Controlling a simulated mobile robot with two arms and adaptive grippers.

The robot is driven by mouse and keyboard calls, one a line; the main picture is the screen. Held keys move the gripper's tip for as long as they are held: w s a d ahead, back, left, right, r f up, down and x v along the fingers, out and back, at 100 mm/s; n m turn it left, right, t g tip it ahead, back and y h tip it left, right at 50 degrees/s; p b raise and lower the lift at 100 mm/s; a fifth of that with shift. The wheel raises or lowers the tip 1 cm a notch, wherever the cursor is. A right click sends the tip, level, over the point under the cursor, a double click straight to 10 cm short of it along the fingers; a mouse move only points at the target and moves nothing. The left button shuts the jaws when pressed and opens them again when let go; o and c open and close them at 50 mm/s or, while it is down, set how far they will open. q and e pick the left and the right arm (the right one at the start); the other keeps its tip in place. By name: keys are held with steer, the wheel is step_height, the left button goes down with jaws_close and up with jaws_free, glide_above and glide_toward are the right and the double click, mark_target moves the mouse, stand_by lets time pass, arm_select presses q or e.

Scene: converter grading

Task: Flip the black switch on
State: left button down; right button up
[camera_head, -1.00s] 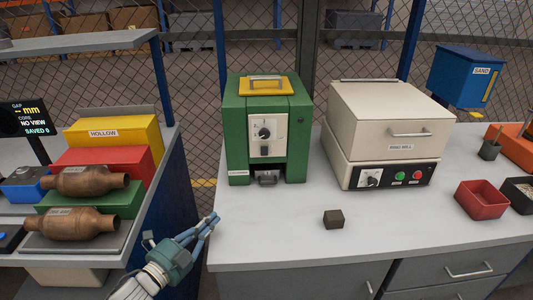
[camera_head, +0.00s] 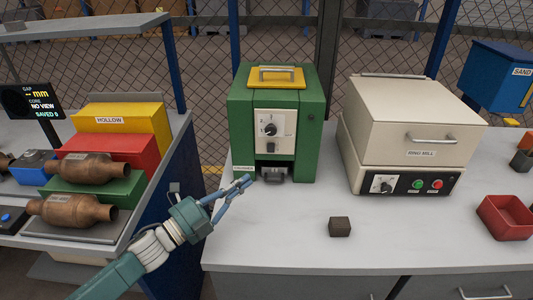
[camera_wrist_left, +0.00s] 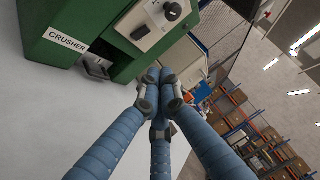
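The green crusher (camera_head: 241,125) with a yellow lid stands on the bench. Its pale front panel (camera_head: 258,126) has a round black knob (camera_head: 270,129) and, below it, a small black switch (camera_head: 271,147). In the left wrist view the switch (camera_wrist_left: 140,32) shows on the tilted panel, near the CRUSHER label. I cannot tell which way it is set. My left gripper (camera_head: 247,180) is low in front of the crusher's left side, apart from the switch. In the left wrist view its fingers (camera_wrist_left: 158,92) meet at the tips, with nothing between them. My right gripper is out of view.
A cream ring mill (camera_head: 409,120) stands right of the crusher. A dark cube (camera_head: 340,227) lies on the bench (camera_head: 280,235) in front. A metal drawer (camera_head: 273,176) sits under the crusher's panel. A red bin (camera_head: 507,218) is at the right.

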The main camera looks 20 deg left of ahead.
mark_target(271, 148)
arm_select(q)
steer(key=w+d+r+p, duration=0.2)
steer(key=w+d+p, duration=0.1)
steer(key=w, duration=0.8)
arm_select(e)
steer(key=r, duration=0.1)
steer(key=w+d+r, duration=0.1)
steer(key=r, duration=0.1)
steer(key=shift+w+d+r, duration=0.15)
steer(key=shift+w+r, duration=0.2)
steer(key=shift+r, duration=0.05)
